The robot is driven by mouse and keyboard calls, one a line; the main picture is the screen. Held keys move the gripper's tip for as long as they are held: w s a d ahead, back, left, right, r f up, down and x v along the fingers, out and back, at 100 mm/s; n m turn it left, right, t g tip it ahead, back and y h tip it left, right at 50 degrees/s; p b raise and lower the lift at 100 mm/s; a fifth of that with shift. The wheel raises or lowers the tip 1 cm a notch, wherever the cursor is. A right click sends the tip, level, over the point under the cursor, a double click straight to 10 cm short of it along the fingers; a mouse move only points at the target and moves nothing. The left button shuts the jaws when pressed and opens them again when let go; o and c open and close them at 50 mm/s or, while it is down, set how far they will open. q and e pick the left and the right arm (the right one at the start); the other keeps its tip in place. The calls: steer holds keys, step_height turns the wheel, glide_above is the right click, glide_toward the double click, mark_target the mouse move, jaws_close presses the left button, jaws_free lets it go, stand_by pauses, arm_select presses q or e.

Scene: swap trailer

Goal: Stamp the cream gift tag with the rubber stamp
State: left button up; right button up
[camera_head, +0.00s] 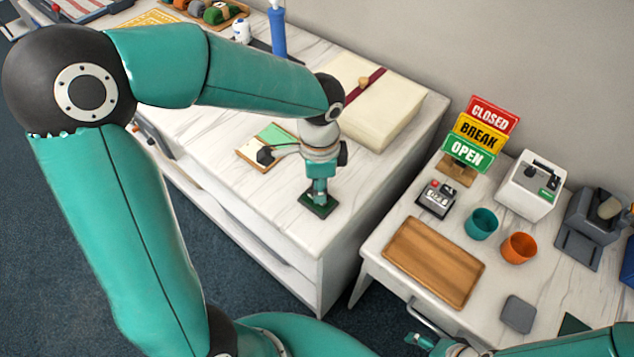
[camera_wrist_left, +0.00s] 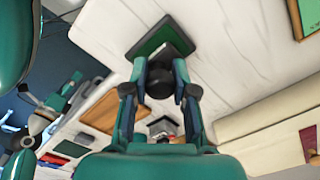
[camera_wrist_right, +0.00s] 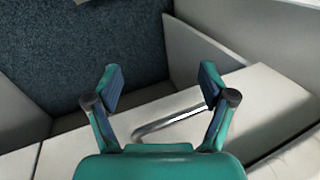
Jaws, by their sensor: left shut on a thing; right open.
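My left gripper (camera_head: 320,190) points down over a dark green square pad (camera_head: 319,206) on the white cabinet top. It is shut on the rubber stamp, whose dark round knob (camera_wrist_left: 160,84) shows between the fingers in the left wrist view. The stamp's base is near or on the pad (camera_wrist_left: 150,38); contact is unclear. A wooden-edged board (camera_head: 249,156) with green and cream areas lies behind, partly hidden by my left wrist. I cannot tell whether its cream part is the gift tag. My right gripper (camera_wrist_right: 160,90) is open and empty, near a metal drawer handle (camera_wrist_right: 172,122).
A cream box (camera_head: 378,105) with a dark red band stands behind my left gripper. Across a gap, the right-hand table carries a wooden tray (camera_head: 433,262), teal cup (camera_head: 481,223), orange cup (camera_head: 519,247) and sign stand (camera_head: 479,135). The cabinet's front corner is bare.

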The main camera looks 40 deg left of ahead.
arm_select(q)
steer(key=shift+s+f+b, duration=0.1)
steer(key=shift+f+b, duration=0.2)
steer(key=shift+f, duration=0.2)
stand_by(1.0)
steer(key=shift+r, duration=0.15)
steer(key=shift+r+p, duration=2.95)
steer(key=shift+r, duration=0.5)
steer(key=shift+f, duration=0.1)
